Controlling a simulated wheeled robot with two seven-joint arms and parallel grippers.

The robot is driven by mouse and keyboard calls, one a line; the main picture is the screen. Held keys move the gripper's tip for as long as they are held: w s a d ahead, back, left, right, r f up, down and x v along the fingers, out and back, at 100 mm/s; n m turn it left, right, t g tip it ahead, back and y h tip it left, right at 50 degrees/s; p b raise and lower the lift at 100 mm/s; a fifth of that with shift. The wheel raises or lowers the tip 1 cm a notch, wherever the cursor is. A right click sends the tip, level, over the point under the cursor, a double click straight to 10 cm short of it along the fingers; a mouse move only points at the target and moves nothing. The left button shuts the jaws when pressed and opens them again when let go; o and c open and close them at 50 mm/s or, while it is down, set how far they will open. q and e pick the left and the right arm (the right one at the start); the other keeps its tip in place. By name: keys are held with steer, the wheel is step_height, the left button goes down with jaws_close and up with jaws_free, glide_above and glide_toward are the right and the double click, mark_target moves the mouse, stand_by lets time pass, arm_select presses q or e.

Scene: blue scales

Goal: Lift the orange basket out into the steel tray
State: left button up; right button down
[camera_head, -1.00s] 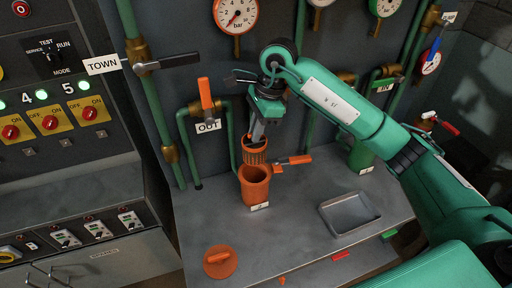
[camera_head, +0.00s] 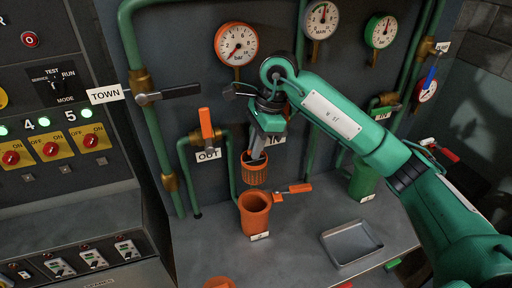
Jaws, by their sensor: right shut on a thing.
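The orange basket (camera_head: 254,172), a slatted cup, hangs from my right gripper (camera_head: 257,152), which is shut on it. The basket is a little above the open mouth of the orange housing (camera_head: 255,212), with a gap between them. The steel tray (camera_head: 352,243) lies empty on the bench to the right of the housing. The contact between the fingers and the basket rim is small in the picture. My left gripper is out of view.
An orange-handled valve (camera_head: 293,189) sticks out right of the housing. Behind stand green pipes (camera_head: 159,150) and an orange lever (camera_head: 206,123) over the OUT label. An orange lid (camera_head: 219,283) lies at the front edge. The grey bench (camera_head: 300,240) is clear between housing and tray.

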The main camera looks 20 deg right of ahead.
step_height(320, 180, up, 11)
steer(key=p, duration=0.4)
stand_by(1.4)
stand_by(0.5)
